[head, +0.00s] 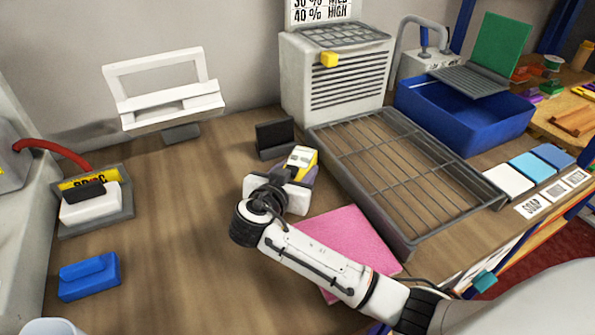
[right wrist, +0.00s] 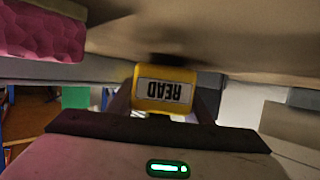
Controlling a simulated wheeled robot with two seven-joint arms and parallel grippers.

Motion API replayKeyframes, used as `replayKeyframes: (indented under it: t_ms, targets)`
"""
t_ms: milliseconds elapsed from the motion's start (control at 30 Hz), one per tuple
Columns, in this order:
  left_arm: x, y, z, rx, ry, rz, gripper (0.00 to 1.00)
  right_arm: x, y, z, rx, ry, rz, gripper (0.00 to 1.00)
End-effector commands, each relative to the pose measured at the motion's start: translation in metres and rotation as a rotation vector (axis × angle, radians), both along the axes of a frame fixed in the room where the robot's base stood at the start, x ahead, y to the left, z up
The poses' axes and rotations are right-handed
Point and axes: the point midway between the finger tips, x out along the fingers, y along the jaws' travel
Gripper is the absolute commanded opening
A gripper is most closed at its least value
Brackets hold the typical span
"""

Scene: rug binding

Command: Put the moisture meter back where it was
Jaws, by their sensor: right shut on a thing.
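The moisture meter (head: 303,157) is yellow with a pale face. It shows in the middle of the head view, at the end of my right arm. My right gripper (head: 298,175) is shut on it. In the right wrist view the meter (right wrist: 165,88) sits between the dark fingers, and its READ label appears upside down. A small black holder (head: 274,138) stands on the bench just behind and left of the meter. I cannot tell whether the meter touches the holder or the bench. My left gripper is not in view.
A wire rack tray (head: 408,240) lies right of the meter. A pink pad (head: 350,240) lies under my right forearm. A grey vented box (head: 335,75) and a blue bin (head: 455,115) stand behind. A blue block (head: 89,277) is at left.

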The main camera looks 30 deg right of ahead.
Motion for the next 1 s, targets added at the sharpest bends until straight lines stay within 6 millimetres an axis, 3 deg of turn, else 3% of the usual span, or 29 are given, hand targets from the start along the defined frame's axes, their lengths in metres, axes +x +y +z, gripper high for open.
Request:
replayKeyframes:
  t_ms: [133,167,267,567,767,800,1000]
  targets:
    - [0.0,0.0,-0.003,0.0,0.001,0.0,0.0,-0.001,0.0,-0.007,-0.001,0.006,0.001,0.13]
    - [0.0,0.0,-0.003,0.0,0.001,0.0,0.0,-0.002,0.0,-0.008,0.0,0.009,0.001,0.47]
    - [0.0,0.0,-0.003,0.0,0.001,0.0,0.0,-0.002,0.0,-0.01,-0.002,0.012,0.001,0.64]
    - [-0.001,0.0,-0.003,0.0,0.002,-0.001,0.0,-0.003,0.001,-0.011,-0.003,0.017,0.002,0.64]
    - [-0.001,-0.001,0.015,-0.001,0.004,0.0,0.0,-0.003,0.0,0.008,-0.006,0.016,0.003,0.64]
    - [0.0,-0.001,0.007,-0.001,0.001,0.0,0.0,-0.009,0.009,0.003,0.001,0.015,0.006,0.64]
    - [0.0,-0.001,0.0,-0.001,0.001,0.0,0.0,-0.037,0.043,0.021,0.005,0.009,0.005,0.64]
